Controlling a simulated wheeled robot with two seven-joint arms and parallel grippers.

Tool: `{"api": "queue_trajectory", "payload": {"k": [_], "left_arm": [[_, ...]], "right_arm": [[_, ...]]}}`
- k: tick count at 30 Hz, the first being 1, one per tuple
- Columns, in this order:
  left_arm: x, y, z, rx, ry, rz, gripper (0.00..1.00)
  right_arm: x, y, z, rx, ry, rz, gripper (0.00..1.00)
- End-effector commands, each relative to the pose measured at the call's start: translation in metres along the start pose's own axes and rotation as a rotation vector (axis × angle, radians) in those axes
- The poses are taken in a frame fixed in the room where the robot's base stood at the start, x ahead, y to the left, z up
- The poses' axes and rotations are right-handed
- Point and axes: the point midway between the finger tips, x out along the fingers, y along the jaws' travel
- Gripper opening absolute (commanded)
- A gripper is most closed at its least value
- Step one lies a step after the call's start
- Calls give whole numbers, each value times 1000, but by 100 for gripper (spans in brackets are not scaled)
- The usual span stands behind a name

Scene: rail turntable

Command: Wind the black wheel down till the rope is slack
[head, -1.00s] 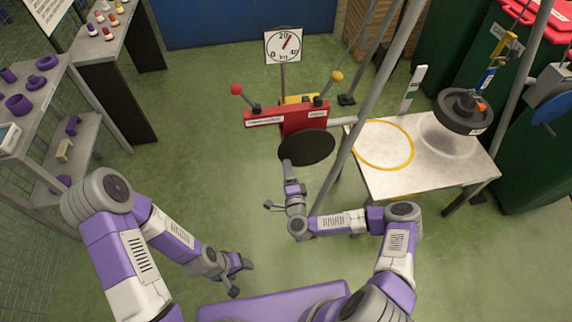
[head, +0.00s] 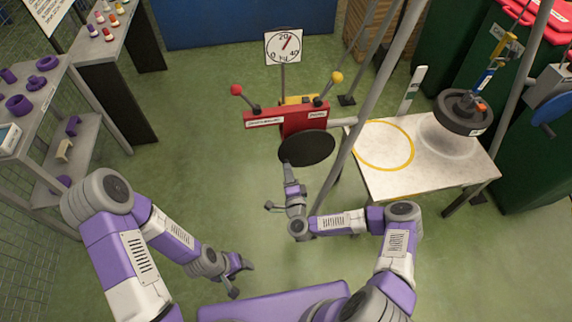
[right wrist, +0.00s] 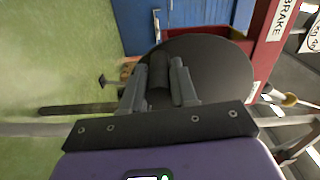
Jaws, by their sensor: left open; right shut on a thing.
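The black wheel (head: 307,147) is a dark disc on the front of the red winch housing (head: 300,120). My right gripper (head: 288,172) is at the wheel's near left edge. In the right wrist view its fingers are shut on the wheel's dark handle (right wrist: 158,72), with the disc (right wrist: 218,68) behind. A round dark weight (head: 463,112) hangs from a blue and yellow hook (head: 490,72) over the pale table (head: 405,180). I cannot make out the rope or whether it is slack. My left gripper (head: 242,280) is open and empty, low above the floor.
A dial (head: 284,46) stands behind the winch. Red (head: 236,90) and yellow (head: 337,76) knobbed levers rise from the housing. A slanted grey pole (head: 370,105) passes close right of the wheel. A yellow ring (head: 384,165) marks the table. Shelves stand left; the floor between is clear.

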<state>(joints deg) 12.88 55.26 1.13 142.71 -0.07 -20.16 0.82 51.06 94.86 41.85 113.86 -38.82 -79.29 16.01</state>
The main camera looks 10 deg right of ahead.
Motion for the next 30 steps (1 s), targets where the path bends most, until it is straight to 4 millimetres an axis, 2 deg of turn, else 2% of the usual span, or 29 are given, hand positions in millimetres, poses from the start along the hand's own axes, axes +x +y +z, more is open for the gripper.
{"api": "queue_trajectory", "payload": {"k": [10, 23, 30], "left_arm": [[-1, 0, 0, 0, 0, 0, 64], [-1, 0, 0, 0, 0, 0, 64], [-2, 1, 0, 0, 0, 0, 64]], "right_arm": [[0, 14, -8, -160, 1, 3, 0], [-1, 17, -10, -193, 4, 5, 0], [-1, 24, -16, -294, 4, 6, 0]]}}
